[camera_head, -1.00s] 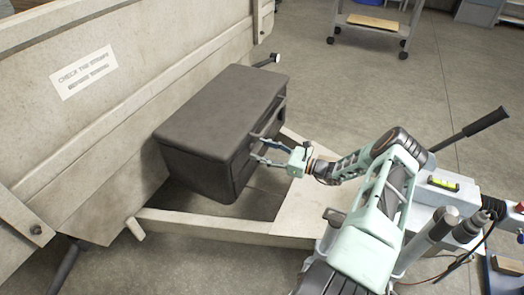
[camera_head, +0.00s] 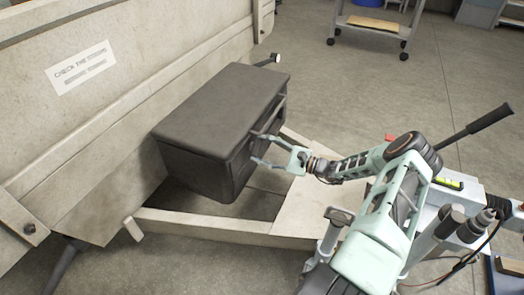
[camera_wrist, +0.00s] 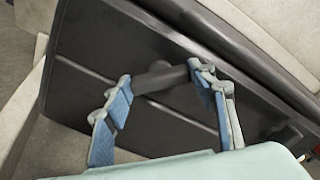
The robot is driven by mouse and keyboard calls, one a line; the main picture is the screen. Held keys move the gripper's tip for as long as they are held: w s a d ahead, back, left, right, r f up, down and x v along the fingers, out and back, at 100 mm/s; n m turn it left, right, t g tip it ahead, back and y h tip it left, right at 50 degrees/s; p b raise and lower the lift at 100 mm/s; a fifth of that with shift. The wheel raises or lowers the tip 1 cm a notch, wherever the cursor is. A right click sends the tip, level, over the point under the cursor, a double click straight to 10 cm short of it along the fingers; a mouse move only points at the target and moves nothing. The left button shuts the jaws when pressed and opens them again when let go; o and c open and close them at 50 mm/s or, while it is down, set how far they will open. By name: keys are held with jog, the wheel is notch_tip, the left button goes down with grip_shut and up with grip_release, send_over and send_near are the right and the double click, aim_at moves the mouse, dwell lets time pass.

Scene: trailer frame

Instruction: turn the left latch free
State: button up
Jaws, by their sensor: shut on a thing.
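A dark grey box (camera_head: 210,115) sits on the trailer frame, its front face towards my arm. My gripper (camera_head: 264,150) is at that front face. In the wrist view my gripper (camera_wrist: 161,80) has its two fingertips at either end of a short grey bar, the latch (camera_wrist: 158,77), and is shut on it. The bar lies slightly tilted across the picture against the dark panel (camera_wrist: 95,65). Whether it is the left latch, and whether it is free, I cannot tell. The latch is too small to make out in the head view.
A bar handle (camera_head: 268,120) stands out from the box front just above my gripper. The pale trailer wall (camera_head: 100,120) rises behind the box. Frame beams (camera_head: 215,228) run below it. A wheeled cart (camera_head: 370,30) stands far back on open floor.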

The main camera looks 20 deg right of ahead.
jog(key=n+b, duration=0.1)
jog(key=n, duration=0.3)
jog(key=shift+f+n, duration=0.1)
jog(key=shift+n, duration=0.2)
jog(key=n, duration=0.4)
jog(key=shift+b, duration=0.3)
jog(key=shift+n, duration=0.3)
jog(key=o, duration=1.2)
jog(key=shift+c, duration=0.2)
jog(key=shift+s, duration=0.1)
jog(key=v, duration=0.7)
jog(key=shift+s+d, duration=0.2)
